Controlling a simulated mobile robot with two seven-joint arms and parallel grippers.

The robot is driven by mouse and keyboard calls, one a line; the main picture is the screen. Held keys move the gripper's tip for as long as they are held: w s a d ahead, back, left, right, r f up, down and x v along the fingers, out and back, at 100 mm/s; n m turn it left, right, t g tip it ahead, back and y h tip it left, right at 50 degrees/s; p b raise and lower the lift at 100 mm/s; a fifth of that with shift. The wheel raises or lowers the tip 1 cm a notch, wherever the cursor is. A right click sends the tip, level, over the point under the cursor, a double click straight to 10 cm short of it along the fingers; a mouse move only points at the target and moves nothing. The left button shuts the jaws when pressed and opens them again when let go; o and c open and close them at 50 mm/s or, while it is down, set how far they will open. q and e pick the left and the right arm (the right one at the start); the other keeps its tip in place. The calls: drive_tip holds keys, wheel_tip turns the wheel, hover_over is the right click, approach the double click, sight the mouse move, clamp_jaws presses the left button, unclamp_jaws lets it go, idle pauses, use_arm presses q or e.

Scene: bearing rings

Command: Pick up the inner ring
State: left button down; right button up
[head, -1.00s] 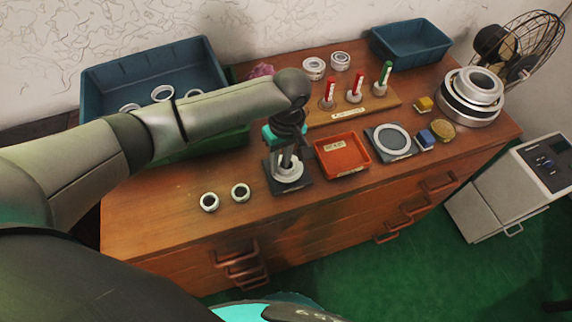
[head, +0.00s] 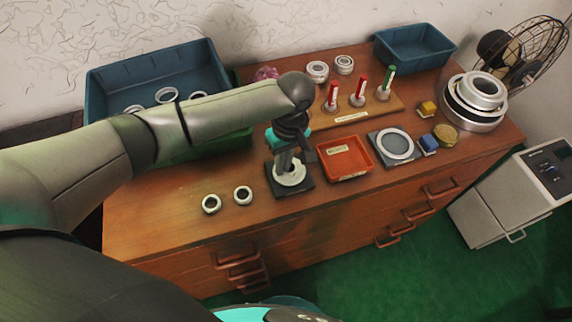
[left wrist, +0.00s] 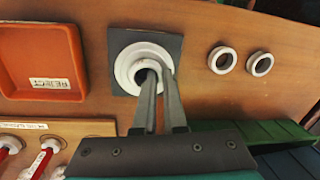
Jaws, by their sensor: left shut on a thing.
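A pale, stepped ring stack with a raised inner ring (left wrist: 138,50) sits on a dark square pad (left wrist: 119,40). In the head view the pale ring (head: 291,178) on its pad (head: 307,185) is partly covered by my gripper. My left gripper (left wrist: 159,74) points down at it, shut on the ring's wall, with one finger in the central hole and the other outside. It also shows in the head view (head: 289,166). The ring looks level and on the pad; I cannot tell whether it is lifted. My right gripper is not in view.
Two small rings (head: 211,203) (head: 243,195) lie on the wooden top beside the pad. A red reject tray (head: 344,158) stands close on the other side. A pegged board (head: 383,108) and a large blue bin (head: 150,75) are behind. The front edge is clear.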

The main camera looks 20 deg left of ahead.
use_arm(q)
wheel_tip(320, 180, up, 19)
drive_tip(key=p, duration=0.6)
drive_tip(key=f+n+p, duration=0.1)
drive_tip(key=f+p, duration=0.1)
drive_tip(key=f, duration=0.2)
drive_tip(key=f+n+p, duration=0.2)
drive_tip(key=f, duration=0.2)
drive_tip(key=f+n+t+p, duration=0.1)
drive_tip(key=f+p, duration=0.1)
drive_tip(key=f, duration=0.3)
drive_tip(key=shift+s+d+n+h+p, duration=0.2)
drive_tip(key=shift+d+n+h+p, duration=0.1)
drive_tip(key=shift+p, duration=0.1)
wheel_tip(320, 180, down, 4)
drive_tip(key=b, duration=0.5)
drive_tip(key=shift+f+b, duration=0.1)
drive_tip(key=shift+b, duration=0.25)
drive_tip(key=shift+f, duration=0.15)
drive_tip(key=shift+f+b, duration=0.4)
drive_tip(key=shift+f, duration=0.35)
